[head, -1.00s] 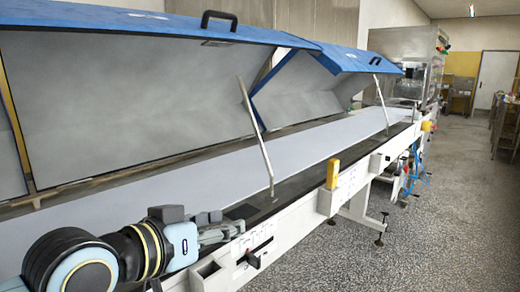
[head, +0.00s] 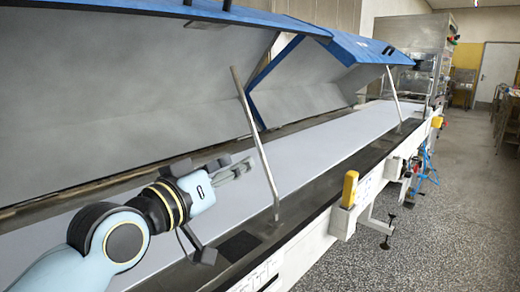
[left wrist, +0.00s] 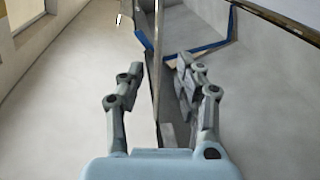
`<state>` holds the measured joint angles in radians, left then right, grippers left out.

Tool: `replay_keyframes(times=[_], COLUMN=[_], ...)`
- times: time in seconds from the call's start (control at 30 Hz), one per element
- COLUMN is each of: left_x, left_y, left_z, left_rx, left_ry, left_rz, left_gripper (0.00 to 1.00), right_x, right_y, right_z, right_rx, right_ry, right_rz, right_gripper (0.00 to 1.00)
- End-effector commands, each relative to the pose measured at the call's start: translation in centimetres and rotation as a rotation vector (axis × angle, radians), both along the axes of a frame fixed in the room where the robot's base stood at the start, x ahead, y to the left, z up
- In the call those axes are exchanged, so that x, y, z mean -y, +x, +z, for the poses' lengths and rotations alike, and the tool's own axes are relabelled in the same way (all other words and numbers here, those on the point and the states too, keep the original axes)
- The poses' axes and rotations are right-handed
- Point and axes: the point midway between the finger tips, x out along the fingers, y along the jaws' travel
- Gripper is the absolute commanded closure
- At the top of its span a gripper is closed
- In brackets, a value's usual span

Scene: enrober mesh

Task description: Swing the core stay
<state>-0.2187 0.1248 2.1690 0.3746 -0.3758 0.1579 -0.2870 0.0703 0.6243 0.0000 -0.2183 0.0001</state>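A second stay (head: 393,98) props the lid farther along. No label shows which is the core stay. My left gripper (head: 250,165) is just left of the near stay, at about its mid-height. The left wrist view shows the gripper (left wrist: 160,66) open, with the near stay (left wrist: 157,40) upright in line with the gap between its fingers. Whether the bar is inside the gap or beyond it, I cannot tell. My right gripper is out of view.
The near lid (head: 130,95) and the farther lid (head: 300,85) are raised above a pale belt (head: 310,155). A yellow box (head: 349,189) sits on the front rail right of the near stay. The speckled floor (head: 440,225) on the right is clear.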

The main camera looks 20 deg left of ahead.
Motion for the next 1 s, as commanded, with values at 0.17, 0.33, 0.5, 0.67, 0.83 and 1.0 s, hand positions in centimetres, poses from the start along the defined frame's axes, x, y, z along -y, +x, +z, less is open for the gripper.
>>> replay_keyframes(times=[0.17, 0.33, 0.5, 0.67, 0.83, 1.0], left_x=[0.7, 1.2, 1.4, 1.5, 1.5, 1.5], left_y=[3.7, 6.7, 8.4, 8.9, 8.8, 8.8], left_z=[0.2, 0.2, 0.1, 0.1, 0.1, 0.0], left_rx=[0.004, 0.001, 0.0, 0.001, 0.0, 0.0], left_ry=[-0.004, -0.002, 0.0, 0.0, 0.0, 0.0], left_rz=[0.001, -0.001, -0.001, -0.001, -0.001, -0.001], left_gripper=[0.66, 0.66, 0.66, 0.66, 0.66, 0.86], right_x=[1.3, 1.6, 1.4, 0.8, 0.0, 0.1], right_y=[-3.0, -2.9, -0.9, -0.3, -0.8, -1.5], right_z=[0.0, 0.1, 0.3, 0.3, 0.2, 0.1], right_rx=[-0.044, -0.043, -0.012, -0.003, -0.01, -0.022], right_ry=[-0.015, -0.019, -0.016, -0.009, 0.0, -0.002], right_rz=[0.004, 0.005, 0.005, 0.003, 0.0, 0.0], right_gripper=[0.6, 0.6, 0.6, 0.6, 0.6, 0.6])
